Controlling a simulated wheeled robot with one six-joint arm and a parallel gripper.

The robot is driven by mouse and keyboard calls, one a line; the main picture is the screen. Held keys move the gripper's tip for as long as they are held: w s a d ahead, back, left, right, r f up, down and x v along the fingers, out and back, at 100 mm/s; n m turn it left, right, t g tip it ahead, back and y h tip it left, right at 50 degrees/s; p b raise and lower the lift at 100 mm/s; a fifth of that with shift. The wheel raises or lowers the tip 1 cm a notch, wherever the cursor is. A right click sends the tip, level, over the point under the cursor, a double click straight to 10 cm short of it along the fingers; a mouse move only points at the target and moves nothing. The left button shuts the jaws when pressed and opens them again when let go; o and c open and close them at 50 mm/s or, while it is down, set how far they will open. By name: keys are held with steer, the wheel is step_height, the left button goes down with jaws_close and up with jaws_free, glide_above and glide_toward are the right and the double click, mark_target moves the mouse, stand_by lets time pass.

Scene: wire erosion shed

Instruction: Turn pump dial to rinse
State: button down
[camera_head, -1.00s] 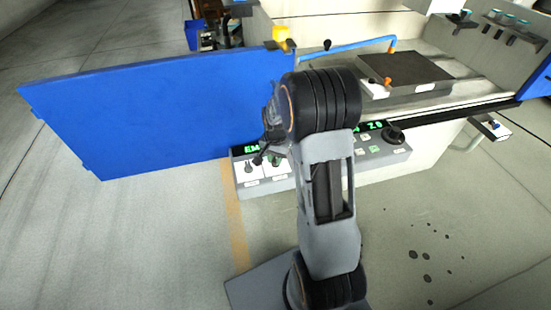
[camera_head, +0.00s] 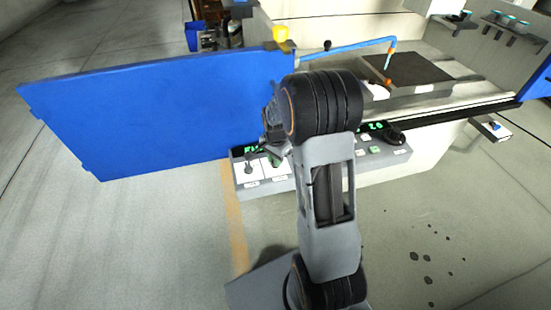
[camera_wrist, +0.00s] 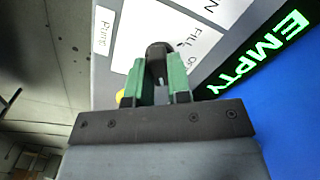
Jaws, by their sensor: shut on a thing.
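The control panel (camera_head: 268,184) of the machine carries white dial plates on its left part. My gripper (camera_head: 273,160) is at the second plate from the left, partly hidden by my arm in the head view. In the wrist view my gripper (camera_wrist: 160,72) has its green fingers shut on a dark dial knob (camera_wrist: 159,50). The plate (camera_wrist: 165,38) under this knob has lettering of which "FILL" can be read. A "Pump" label (camera_wrist: 103,30) is beside the plate. Other markings and the pointer direction are hidden or unclear.
Another dial (camera_head: 248,170) is just left of my gripper. A green display (camera_wrist: 255,52) beside the plates reads "EMPTY". A big blue panel (camera_head: 165,115) stands close on the left. A black knob (camera_head: 396,137) is at the panel's right. Floor in front is open.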

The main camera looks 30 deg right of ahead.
steer(key=c, duration=1.1)
jaws_free()
steer(key=shift+o, duration=0.2)
step_height(320, 180, up, 14)
steer(key=shift+f, duration=0.1)
steer(key=s+a+r+n+t, duration=0.1)
steer(key=s+a+n, duration=0.4)
steer(key=s, duration=0.3)
steer(key=s+a+r+n+t, duration=0.1)
steer(key=s+a+n, duration=0.3)
steer(key=s+n, duration=0.4)
steer(key=shift+s+a+r+n+t+p, duration=0.15)
steer(key=shift+a+r+n+t+p, duration=0.2)
steer(key=shift+t, duration=0.45)
